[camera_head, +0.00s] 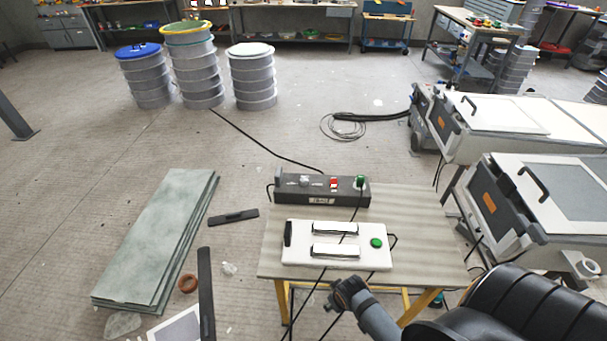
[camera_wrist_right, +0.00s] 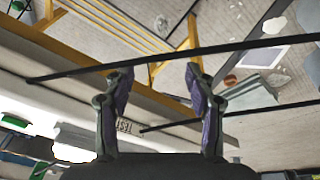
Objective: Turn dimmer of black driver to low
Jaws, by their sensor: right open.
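A long dark box (camera_head: 322,195) that looks like the black driver lies at the back of a pale table. On it are a small light-coloured knob or plug (camera_head: 304,181), a red switch (camera_head: 334,183) and a green knob or plug (camera_head: 360,181). They are too small to tell which is the dimmer or how it is set. My right gripper (camera_head: 346,291) is at the table's front edge, apart from the box. The right wrist view shows its fingers (camera_wrist_right: 158,84) spread and empty, with a black cable (camera_wrist_right: 200,50) crossing the view. My left gripper is out of view.
A white panel (camera_head: 300,228) with two light bars and a green button (camera_head: 376,243) lies on the table (camera_head: 430,205) between my gripper and the dark box. Black cables run across it.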

